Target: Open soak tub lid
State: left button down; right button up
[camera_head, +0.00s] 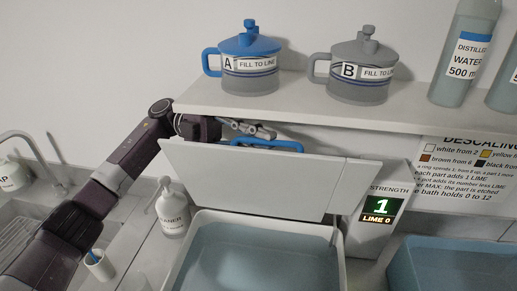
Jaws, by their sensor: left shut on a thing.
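The soak tub (255,257) stands at the bottom centre, a white-rimmed tub with bluish liquid in it. Its white lid (270,180) is raised and stands tilted up at the tub's back. A blue handle (272,145) shows at the lid's top edge. My left gripper (262,134) reaches in from the left and is shut on the blue handle, just under the shelf. The lid partly hides the handle and fingertips. My right gripper is not in view.
A shelf (300,112) above holds blue pot A (248,75), grey pot B (355,80) and a distilled water bottle (464,55). A strength display (380,208) reads 1, LIME 0. A cleaner bottle (172,212) stands left of the tub, and another bluish tub (450,245) right.

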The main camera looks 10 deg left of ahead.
pick_arm(q)
jog(key=shift+w+r+n, duration=0.2)
jog(key=shift+w, duration=0.25)
jog(key=shift+w+r+n, duration=0.2)
jog(key=shift+w, duration=0.25)
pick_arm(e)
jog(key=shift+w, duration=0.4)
pick_arm(q)
jog(key=c, duration=2.4)
grip_release()
jog(key=shift+o, duration=0.4)
jog(key=shift+s+a, duration=0.1)
jog(key=shift+s, duration=0.05)
jog(key=shift+f, duration=0.1)
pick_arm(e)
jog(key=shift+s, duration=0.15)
pick_arm(q)
jog(key=shift+f, duration=0.1)
